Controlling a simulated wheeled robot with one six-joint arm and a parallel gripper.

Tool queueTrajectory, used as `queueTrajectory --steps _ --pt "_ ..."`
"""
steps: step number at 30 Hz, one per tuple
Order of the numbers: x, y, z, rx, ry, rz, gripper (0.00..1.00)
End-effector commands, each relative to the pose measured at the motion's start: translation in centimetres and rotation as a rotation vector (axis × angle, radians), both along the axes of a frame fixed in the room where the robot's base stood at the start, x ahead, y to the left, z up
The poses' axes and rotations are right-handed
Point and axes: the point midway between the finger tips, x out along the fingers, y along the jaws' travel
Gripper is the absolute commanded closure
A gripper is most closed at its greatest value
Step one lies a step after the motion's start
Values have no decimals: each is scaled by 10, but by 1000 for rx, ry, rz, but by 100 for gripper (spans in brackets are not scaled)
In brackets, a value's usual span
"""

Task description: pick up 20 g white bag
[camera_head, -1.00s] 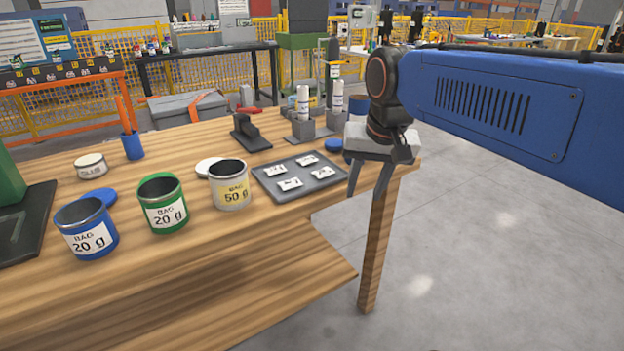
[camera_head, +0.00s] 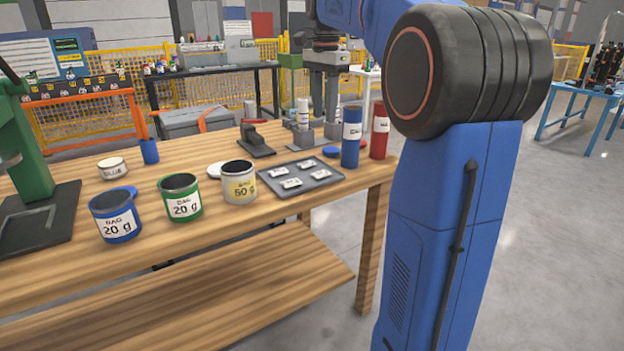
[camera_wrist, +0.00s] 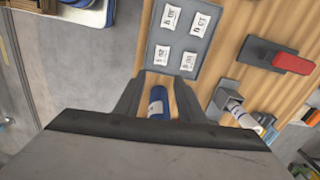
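Several small white bags lie flat on a grey tray (camera_head: 308,182) on the wooden table. They are a back-left bag (camera_head: 279,170), a back-right bag (camera_head: 305,164), a front-left bag (camera_head: 292,183) and a front-right bag (camera_head: 321,174). My gripper (camera_head: 324,112) hangs above the table's right part, fingers down. In the wrist view, my gripper (camera_wrist: 160,82) has its fingers apart, with nothing held; a blue cylinder (camera_wrist: 158,101) shows below between them.
A blue can (camera_head: 351,138) and a red can (camera_head: 379,132) stand right of the tray.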

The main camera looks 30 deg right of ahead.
Motion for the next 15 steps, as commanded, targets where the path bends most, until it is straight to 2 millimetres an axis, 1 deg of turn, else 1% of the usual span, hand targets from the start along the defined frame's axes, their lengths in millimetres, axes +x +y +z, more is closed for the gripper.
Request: queueTrajectory --steps 2,5,8,15 --pt "4 -4 0 2 7 -21 64" --pt "5 -5 -5 3 9 -30 64" --pt "4 -5 -19 4 11 -29 64" --pt "4 -4 -62 4 11 -28 64"
